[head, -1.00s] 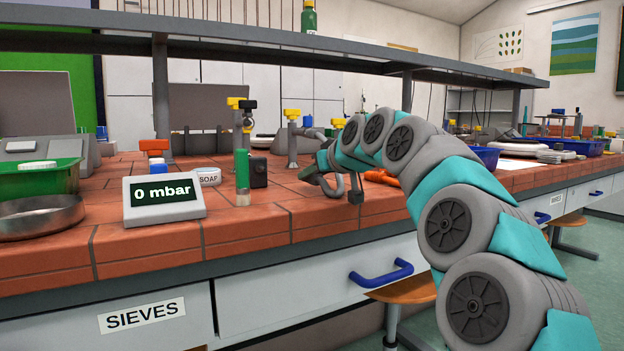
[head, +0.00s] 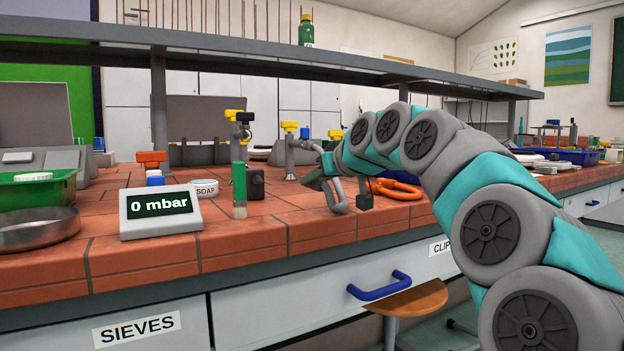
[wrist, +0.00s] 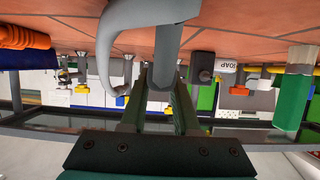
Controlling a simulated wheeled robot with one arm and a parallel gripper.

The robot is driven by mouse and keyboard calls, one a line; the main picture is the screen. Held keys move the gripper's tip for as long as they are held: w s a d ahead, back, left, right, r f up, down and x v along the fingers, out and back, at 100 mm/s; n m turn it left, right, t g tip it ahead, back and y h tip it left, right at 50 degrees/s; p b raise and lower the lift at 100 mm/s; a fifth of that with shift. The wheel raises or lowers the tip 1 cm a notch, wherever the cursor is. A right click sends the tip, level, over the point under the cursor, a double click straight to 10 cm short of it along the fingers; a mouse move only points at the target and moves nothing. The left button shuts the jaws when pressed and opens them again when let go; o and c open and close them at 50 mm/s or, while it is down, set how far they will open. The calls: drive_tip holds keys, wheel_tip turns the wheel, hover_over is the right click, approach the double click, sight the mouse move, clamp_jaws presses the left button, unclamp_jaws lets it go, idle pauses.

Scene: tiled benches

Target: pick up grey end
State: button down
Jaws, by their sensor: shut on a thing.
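The grey end (wrist: 165,50) is a smooth grey tube piece in the wrist view. Its stem runs down between my gripper's (wrist: 160,100) two dark fingers, which are shut on it. A thicker grey curve joins it at the top and hooks down on the left. In the head view, a grey curved piece (head: 338,195) shows beside my wrist, over the tiled bench (head: 275,228). My fingers are small and partly hidden there, so I cannot tell whether the piece touches the tiles.
An orange coil (head: 398,188) lies right of my gripper. Left stand a green-handled brush (head: 239,190), a black block (head: 256,183), a soap dish (head: 205,188) and a "0 mbar" display (head: 160,210). A grey shelf (head: 300,62) runs above. Front tiles are clear.

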drive_tip(key=s+d+r, duration=0.1)
drive_tip(key=s+d, duration=0.4)
drive_tip(key=s, duration=0.5)
drive_tip(key=shift+s+r, duration=0.15)
drive_tip(key=shift+s, duration=0.15)
